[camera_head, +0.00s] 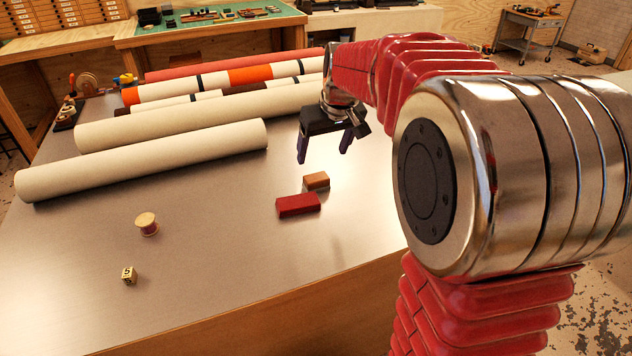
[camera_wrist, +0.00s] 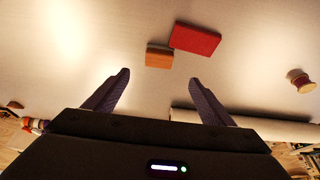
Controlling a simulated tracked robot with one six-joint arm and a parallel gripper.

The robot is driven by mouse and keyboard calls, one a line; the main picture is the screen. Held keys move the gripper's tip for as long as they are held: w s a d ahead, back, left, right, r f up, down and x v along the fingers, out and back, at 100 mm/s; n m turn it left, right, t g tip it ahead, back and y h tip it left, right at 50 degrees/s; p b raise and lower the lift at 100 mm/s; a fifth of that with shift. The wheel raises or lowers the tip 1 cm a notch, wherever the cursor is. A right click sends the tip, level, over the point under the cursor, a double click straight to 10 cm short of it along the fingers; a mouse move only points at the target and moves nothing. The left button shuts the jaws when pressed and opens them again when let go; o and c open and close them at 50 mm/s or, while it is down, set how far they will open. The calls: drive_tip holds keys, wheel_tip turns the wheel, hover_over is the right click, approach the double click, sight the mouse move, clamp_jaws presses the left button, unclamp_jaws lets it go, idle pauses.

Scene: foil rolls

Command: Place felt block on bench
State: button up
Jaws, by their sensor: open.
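A red block (camera_head: 298,204) lies flat on the metal-topped bench (camera_head: 220,245). A smaller orange-brown block (camera_head: 316,180) lies just behind it. I cannot tell for sure which is the felt block. My gripper (camera_head: 323,153) is open and empty, pointing down above the bench, behind the two blocks. In the wrist view, the orange-brown block (camera_wrist: 159,57) lies ahead of my open fingers (camera_wrist: 158,77), and the red block (camera_wrist: 195,40) lies beyond it to the right. The fingers touch neither block.
Several long rolls (camera_head: 145,160) lie across the back of the bench. A wooden spool (camera_head: 147,223) and a small numbered cube (camera_head: 129,275) stand at the front left. Bare bench top surrounds the blocks. A green-matted workbench (camera_head: 215,22) stands behind.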

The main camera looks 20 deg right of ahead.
hover_over(316, 177)
drive_tip(key=s, duration=0.2)
wheel_tip(316, 177, down, 7)
drive_tip(key=shift+s+a+f, duration=0.1)
drive_tip(key=shift+w+f, duration=0.25)
drive_tip(key=shift+f, duration=0.1)
drive_tip(key=shift+f, duration=0.1)
drive_tip(key=shift+d+x, duration=0.2)
drive_tip(key=shift+x, duration=2.3)
drive_tip(key=shift+c, duration=0.4)
drive_tip(key=c, duration=1.2)
